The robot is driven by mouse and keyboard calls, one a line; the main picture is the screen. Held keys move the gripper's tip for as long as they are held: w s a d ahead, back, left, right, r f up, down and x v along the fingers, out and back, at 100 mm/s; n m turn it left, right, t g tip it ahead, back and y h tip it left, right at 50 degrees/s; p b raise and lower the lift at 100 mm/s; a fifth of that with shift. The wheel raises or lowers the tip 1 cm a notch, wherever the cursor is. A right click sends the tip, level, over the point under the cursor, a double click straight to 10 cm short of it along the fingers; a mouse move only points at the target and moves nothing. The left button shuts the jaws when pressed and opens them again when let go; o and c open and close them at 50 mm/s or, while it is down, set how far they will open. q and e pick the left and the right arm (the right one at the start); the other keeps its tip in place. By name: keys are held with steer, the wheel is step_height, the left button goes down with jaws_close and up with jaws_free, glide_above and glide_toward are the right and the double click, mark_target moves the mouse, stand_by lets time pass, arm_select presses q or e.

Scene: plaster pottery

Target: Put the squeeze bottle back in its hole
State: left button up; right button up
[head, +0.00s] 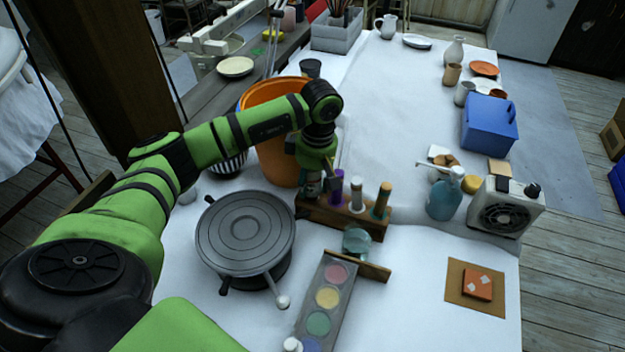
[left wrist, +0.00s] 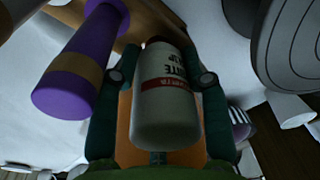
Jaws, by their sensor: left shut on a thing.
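My left gripper (head: 313,190) is at the left end of the wooden rack (head: 342,222) in the head view, pointing down. In the left wrist view it is shut on the squeeze bottle (left wrist: 166,105), a white bottle with a red band and dark lettering. The bottle is mostly hidden by the gripper in the head view. Its far end is close to the rack's wood, but I cannot tell whether it is in a hole. A purple bottle (head: 337,187) stands in the rack just right of the gripper and shows beside it in the left wrist view (left wrist: 78,75). My right gripper is out of view.
Two more bottles, one whitish (head: 357,195) and one teal (head: 382,199), stand in the rack. A grey turntable (head: 245,230) is left of it, an orange bucket (head: 268,150) behind. A paint palette (head: 321,307) and a glass jar (head: 357,241) are in front. A blue spray bottle (head: 443,198) stands right.

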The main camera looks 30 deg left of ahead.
arm_select(q)
steer(key=shift+f+b, duration=0.5)
steer(key=shift+f, duration=0.1)
steer(key=o, duration=0.7)
steer(key=shift+o, duration=0.2)
